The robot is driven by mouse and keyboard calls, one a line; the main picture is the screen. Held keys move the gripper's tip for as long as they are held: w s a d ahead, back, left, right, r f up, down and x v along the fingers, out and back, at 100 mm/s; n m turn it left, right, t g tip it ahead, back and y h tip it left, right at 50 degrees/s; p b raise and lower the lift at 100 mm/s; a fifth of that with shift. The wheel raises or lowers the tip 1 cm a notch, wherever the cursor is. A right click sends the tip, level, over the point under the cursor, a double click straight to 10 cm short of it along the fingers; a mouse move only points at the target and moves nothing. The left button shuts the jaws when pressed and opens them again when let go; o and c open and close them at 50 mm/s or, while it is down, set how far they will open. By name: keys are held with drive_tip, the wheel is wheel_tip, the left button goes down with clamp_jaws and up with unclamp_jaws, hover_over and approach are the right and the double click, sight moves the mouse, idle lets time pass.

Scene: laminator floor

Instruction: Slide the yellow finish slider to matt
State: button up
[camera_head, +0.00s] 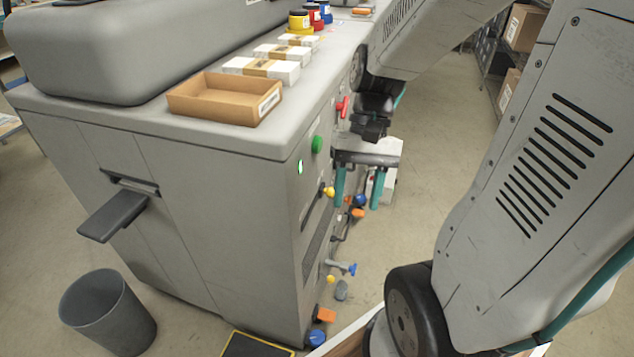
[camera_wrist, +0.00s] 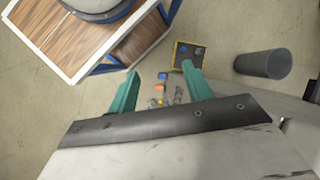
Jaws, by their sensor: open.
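A small yellow knob (camera_head: 329,191) sticks out of the machine's right-hand face, just below the green button. A second yellow knob (camera_head: 331,279) sits lower on the same face. I cannot tell which one is the finish slider, and no matt mark is legible. My gripper (camera_head: 357,207) is open and empty, its teal fingers pointing down beside that face. The upper yellow knob shows just left of the fingers; contact is not visible. In the wrist view the open fingers (camera_wrist: 160,70) frame several small controls on the machine below.
Other controls crowd this face: a green button (camera_head: 317,144), a red handle (camera_head: 342,106), an orange knob (camera_head: 357,214) and a blue lever (camera_head: 343,267). A cardboard tray (camera_head: 215,104) lies on top. A grey bin (camera_head: 107,312) stands left. The right-hand aisle has free floor.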

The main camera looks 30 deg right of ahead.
drive_tip(key=w+d+f+m+t+y, duration=0.3)
drive_tip(key=w+f+m+y, duration=0.15)
drive_tip(key=f+m, duration=0.2)
drive_tip(key=w+d+f+m+t+y, duration=0.2)
drive_tip(key=w+d+f+m+y, duration=0.15)
drive_tip(key=f+m+y, duration=0.35)
drive_tip(key=m+t+h, duration=0.5)
drive_tip(key=m+t, duration=0.4)
drive_tip(key=t, duration=0.4)
approach(332, 191)
drive_tip(key=w+a+f, duration=0.1)
drive_tip(key=w, duration=0.2)
drive_tip(key=shift+x, duration=3.65)
drive_tip(key=shift+a, duration=0.1)
